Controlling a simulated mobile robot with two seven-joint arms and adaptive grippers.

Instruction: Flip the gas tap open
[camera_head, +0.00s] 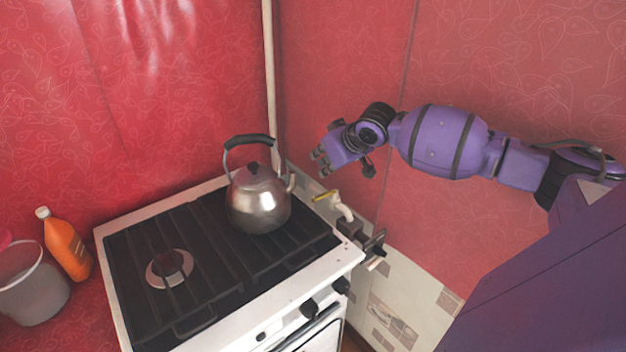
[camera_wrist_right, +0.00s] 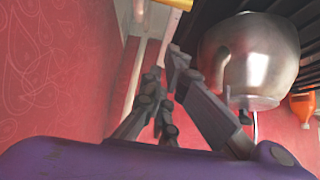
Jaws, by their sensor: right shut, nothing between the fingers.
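The gas tap shows as a yellow lever (camera_head: 325,197) on a pale pipe (camera_head: 344,211) at the wall just right of the stove. Part of a yellow piece, likely the same lever, shows at the top edge of the right wrist view (camera_wrist_right: 178,4). My right gripper (camera_head: 319,163) is above the tap and slightly to its left, apart from it. It also shows in the wrist view (camera_wrist_right: 166,68), with its fingers drawn together and nothing between them. My left gripper is not in view.
A metal kettle (camera_head: 258,200) stands on the stove (camera_head: 140,285), close to the left of my right gripper; it shows in the wrist view (camera_wrist_right: 245,65). A vertical pipe (camera_head: 269,75) runs up the corner. An orange bottle (camera_head: 67,250) and a bucket (camera_head: 35,295) stand at left.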

